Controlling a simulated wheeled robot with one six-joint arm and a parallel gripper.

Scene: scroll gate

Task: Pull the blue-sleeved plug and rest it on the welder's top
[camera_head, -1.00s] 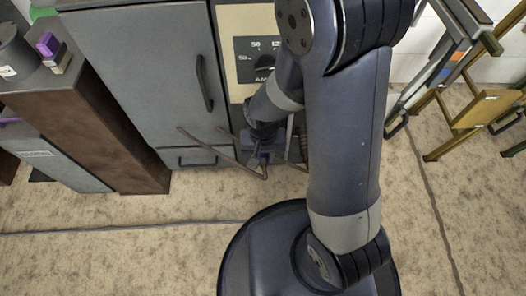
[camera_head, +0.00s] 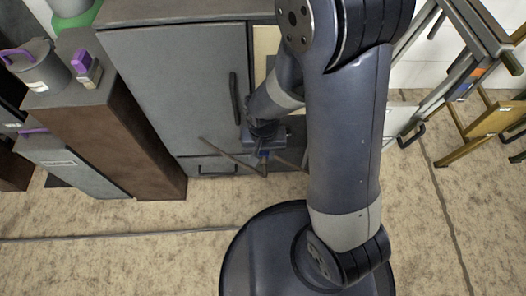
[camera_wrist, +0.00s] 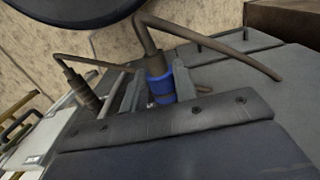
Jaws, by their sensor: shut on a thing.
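In the wrist view, the blue-sleeved plug (camera_wrist: 160,86) sits between the two fingers of my gripper (camera_wrist: 156,97), which is shut on it. A brown cable leaves its end and bends off to the right. In the head view, my gripper (camera_head: 266,146) is low in front of the grey cabinet front, with the plug's blue sleeve a tiny patch below it. Whether the plug's tip is in a socket is hidden. A beige panel strip (camera_head: 265,45), likely the welder's front, shows beside my arm; most of it is hidden behind the arm.
A second, brown-sleeved plug (camera_wrist: 82,92) with its own cable is left of my gripper in the wrist view. A grey cabinet door (camera_head: 180,85) and a brown block (camera_head: 130,125) stand at left. Wooden-legged frames (camera_head: 480,130) stand at right. The foreground floor is open.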

